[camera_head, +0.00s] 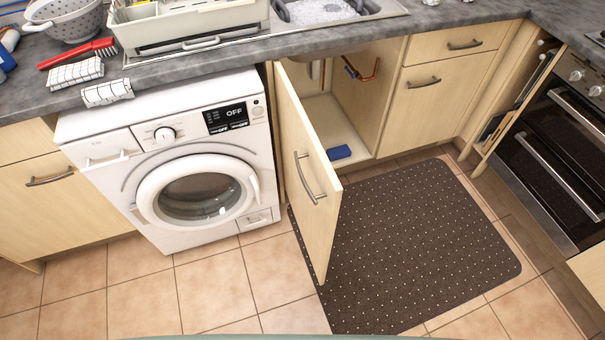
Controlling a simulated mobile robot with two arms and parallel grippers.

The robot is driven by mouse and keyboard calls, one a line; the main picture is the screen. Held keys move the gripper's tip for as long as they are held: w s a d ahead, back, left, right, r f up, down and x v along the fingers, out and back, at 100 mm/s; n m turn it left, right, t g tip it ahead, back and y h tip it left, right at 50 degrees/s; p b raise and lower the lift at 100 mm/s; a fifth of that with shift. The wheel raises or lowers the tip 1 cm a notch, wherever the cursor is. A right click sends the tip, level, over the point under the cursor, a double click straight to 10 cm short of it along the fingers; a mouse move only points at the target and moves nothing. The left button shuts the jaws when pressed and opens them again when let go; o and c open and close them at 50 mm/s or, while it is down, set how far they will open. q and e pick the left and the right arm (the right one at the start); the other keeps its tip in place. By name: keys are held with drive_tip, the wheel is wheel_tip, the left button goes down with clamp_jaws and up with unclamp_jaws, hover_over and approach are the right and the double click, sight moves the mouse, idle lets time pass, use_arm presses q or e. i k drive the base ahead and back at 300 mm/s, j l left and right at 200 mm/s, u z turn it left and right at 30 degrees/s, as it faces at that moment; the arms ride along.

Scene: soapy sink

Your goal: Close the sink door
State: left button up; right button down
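The sink door (291,160) is a light wood cabinet door with a curved metal handle (309,179). It stands wide open, hinged at its left side beside the washing machine, and sticks out toward me over the floor. The open sink cabinet (336,125) shows pipes at the top and a small blue item (339,152) on its floor near the front. The sink (318,11) with soapy foam is above it in the counter. Neither of my grippers is in view.
A white washing machine (181,165) stands just left of the door. A dark dotted mat (420,240) covers the floor in front of the cabinet. An oven (555,150) is at the right. A dish rack (190,22), colander (65,18) and red brush (80,52) are on the counter.

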sight(314, 190)
drive_tip(key=i+j+z, duration=0.35)
drive_tip(key=i+j, duration=0.25)
drive_tip(key=k+j+z, duration=0.1)
drive_tip(key=k+j, duration=0.2)
drive_tip(key=k+j+z, duration=0.15)
drive_tip(key=k, duration=0.3)
drive_tip(key=j, duration=0.1)
